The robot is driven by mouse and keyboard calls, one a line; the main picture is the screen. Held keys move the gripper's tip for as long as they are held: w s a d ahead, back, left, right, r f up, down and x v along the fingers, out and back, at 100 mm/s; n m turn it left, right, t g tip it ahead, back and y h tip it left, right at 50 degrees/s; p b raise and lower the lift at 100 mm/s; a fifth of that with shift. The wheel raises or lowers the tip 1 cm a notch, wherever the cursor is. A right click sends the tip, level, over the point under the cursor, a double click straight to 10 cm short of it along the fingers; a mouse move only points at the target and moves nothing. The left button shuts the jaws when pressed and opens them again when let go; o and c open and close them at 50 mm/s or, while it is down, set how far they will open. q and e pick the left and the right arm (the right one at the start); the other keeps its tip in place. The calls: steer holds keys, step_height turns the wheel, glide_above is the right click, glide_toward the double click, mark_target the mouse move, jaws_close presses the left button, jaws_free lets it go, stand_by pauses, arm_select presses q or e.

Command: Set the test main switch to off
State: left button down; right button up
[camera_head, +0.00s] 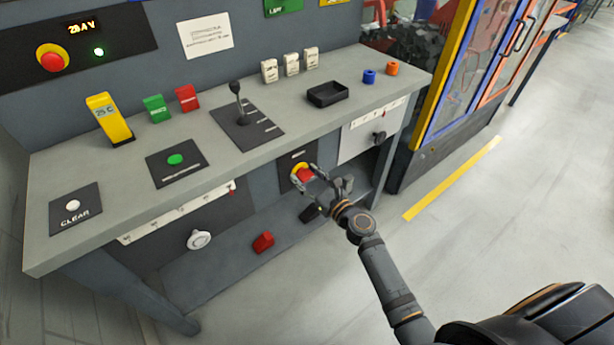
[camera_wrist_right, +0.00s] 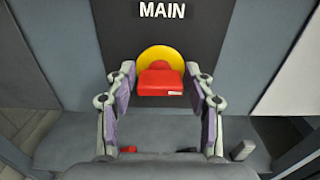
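The main switch has a red handle on a yellow round base. It shows in the right wrist view (camera_wrist_right: 160,82) on a dark plate (camera_wrist_right: 205,30) marked MAIN. In the head view the switch (camera_head: 303,174) sits on the front of the bench, below the worktop edge. My right gripper (camera_wrist_right: 160,70) is open, with one finger on each side of the red handle and narrow gaps visible between. The handle's exact setting is hard to tell. My left gripper is not in view.
The grey worktop (camera_head: 330,123) above carries a lever (camera_head: 238,100), a black tray (camera_head: 328,94) and several coloured blocks. A white knob (camera_head: 199,240) is on the bench front, and a red block (camera_head: 263,242) lies on the lower shelf. The floor at right is clear.

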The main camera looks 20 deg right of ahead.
steer(key=c, duration=0.7)
